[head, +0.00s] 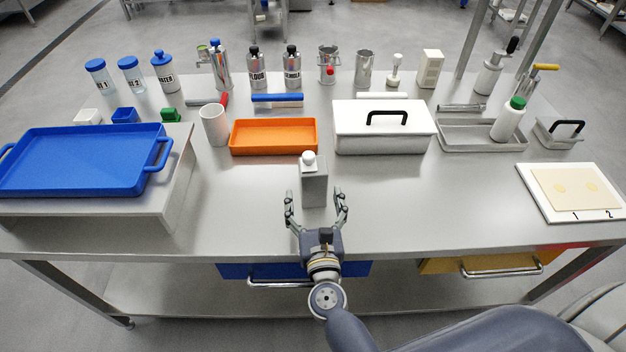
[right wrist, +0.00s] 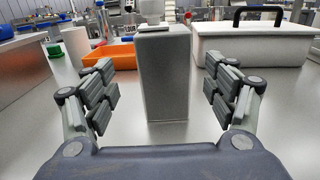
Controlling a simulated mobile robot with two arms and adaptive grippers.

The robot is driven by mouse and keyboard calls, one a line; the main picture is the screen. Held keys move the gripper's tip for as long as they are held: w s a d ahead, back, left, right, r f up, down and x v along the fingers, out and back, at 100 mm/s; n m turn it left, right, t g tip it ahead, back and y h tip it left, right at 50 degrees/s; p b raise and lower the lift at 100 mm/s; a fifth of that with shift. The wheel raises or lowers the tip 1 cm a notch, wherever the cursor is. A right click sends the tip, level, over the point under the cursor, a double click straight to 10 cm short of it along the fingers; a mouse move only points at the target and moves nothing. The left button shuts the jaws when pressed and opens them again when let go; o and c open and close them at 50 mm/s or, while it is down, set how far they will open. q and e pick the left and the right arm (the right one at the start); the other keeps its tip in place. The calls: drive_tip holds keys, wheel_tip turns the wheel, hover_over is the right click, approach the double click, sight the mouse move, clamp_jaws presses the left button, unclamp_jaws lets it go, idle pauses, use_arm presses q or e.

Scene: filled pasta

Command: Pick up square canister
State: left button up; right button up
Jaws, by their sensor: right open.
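The square canister (head: 314,186) is a grey upright box with a white round cap. It stands on the metal table near its front middle. In the right wrist view the canister (right wrist: 162,75) stands upright straight ahead, its top cut near the upper part of the picture. My right gripper (head: 316,197) is open just in front of the canister, with its fingers pointing toward it. In the right wrist view its fingers (right wrist: 161,90) spread to either side of the canister, with clear gaps and no contact. My left gripper is not in view.
An orange tray (head: 273,149) lies behind and left of the canister. A white lidded box (head: 382,140) with a black handle stands behind and right. A white cup (head: 214,126) is further left. A blue tray (head: 80,165) sits on a raised stand.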

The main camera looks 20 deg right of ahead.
sight(313, 175)
drive_tip(key=w, duration=0.2)
drive_tip(key=w+d, duration=0.1)
drive_tip(key=w, duration=0.1)
drive_tip(key=w+d+p, duration=0.1)
drive_tip(key=w, duration=0.2)
drive_tip(key=c, duration=1.3)
drive_tip(key=shift+r, duration=0.1)
drive_tip(key=shift+c, duration=0.4)
drive_tip(key=shift+r, duration=0.2)
